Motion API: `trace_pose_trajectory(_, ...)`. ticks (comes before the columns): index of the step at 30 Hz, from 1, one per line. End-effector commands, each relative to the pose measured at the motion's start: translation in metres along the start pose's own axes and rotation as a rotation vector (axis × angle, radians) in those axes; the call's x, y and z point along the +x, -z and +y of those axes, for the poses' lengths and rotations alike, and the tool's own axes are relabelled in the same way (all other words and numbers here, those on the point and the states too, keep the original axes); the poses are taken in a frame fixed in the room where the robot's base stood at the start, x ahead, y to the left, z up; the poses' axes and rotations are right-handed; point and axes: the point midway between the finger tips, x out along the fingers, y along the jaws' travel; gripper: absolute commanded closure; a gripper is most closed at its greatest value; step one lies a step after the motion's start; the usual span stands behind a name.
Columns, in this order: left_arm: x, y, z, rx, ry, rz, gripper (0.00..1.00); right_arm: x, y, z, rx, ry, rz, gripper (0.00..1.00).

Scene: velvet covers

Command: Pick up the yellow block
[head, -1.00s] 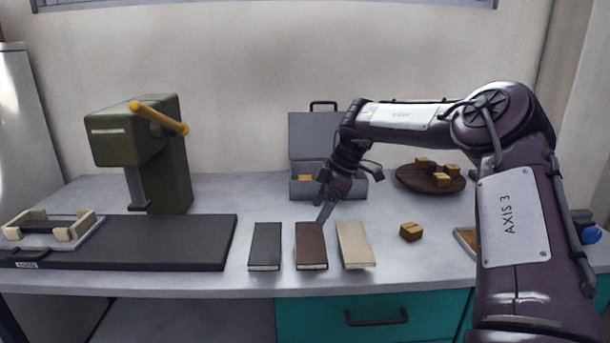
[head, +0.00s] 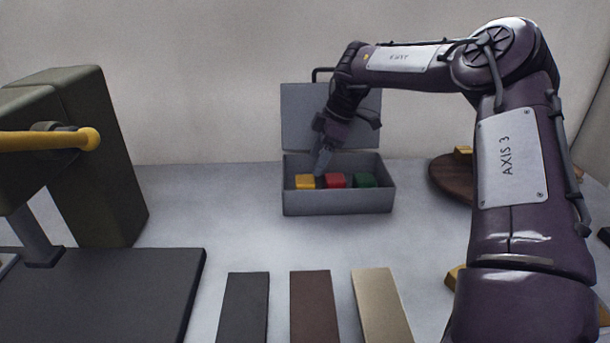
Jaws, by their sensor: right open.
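The yellow block (head: 305,181) lies at the left end inside an open grey box (head: 338,201) with its lid raised at the back. A red block (head: 335,180) and a green block (head: 364,181) lie to its right in the same box. My right gripper (head: 322,172) is open and points down over the box, its fingertips close to the right side of the yellow block. I cannot tell whether it touches the block. The fingers partly hide the gap between yellow and red. My left gripper is not in view.
A green press with a yellow handle (head: 50,140) stands at the left, by a dark mat (head: 100,295). Black (head: 243,305), brown (head: 312,305) and cream (head: 381,305) slabs lie in front of the box. A round brown board (head: 452,180) is partly behind my right arm.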

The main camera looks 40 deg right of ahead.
Motion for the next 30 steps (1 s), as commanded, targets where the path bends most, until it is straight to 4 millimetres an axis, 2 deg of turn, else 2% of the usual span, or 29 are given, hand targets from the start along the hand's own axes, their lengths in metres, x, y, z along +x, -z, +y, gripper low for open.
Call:
trace_pose_trajectory(13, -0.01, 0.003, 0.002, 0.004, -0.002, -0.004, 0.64, 0.04, -0.001, -0.003, -0.001, 0.002, 0.0, 0.29)
trace_pose_trajectory(21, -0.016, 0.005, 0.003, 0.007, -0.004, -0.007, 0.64, 0.077, -0.002, -0.005, 0.0, 0.002, 0.0, 0.29)
trace_pose_trajectory(28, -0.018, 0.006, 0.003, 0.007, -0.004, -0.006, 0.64, 0.078, -0.001, -0.005, 0.0, 0.0, 0.001, 0.29)
trace_pose_trajectory(30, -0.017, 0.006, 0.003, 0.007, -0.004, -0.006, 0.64, 0.078, -0.001, -0.005, 0.0, 0.0, 0.001, 0.38)
